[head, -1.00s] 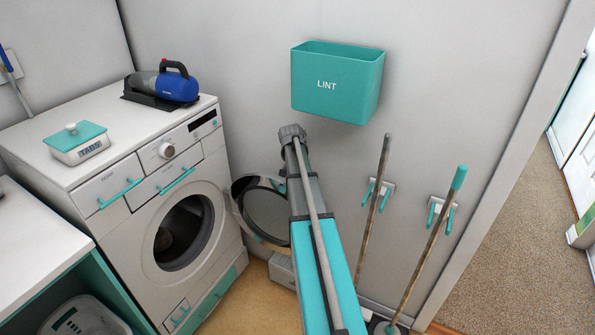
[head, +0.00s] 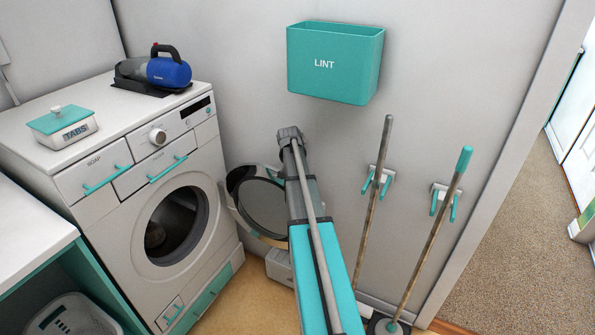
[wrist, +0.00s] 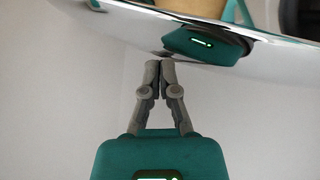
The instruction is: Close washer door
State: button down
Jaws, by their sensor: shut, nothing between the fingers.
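The white washer (head: 118,230) stands at the left with its round drum opening (head: 176,226) uncovered. Its round door (head: 262,209), with a light rim and dark glass, is swung wide open to the right of the washer. My arm reaches over beside the door and covers part of its right side; my gripper is hidden in the head view. In the wrist view, my gripper (wrist: 160,68) is shut and empty. Its fingertips point at the shiny, curved door rim (wrist: 90,22) and are at or very near it; I cannot tell whether they touch. The rim reflects my gripper.
A teal lint bin (head: 333,66) hangs on the wall above my arm. Two long-handled tools, one with a grey handle (head: 374,205), hang on wall hooks at the right. A tabs box (head: 62,127) and a blue hand vacuum (head: 168,71) sit on the washer. Floor shows before the washer.

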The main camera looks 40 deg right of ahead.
jog(key=shift+s+a+r, duration=0.1)
jog(key=shift+s+a, duration=0.25)
jog(key=shift+a, duration=0.3)
jog(key=shift+s+a, duration=0.3)
jog(key=shift+a, duration=0.35)
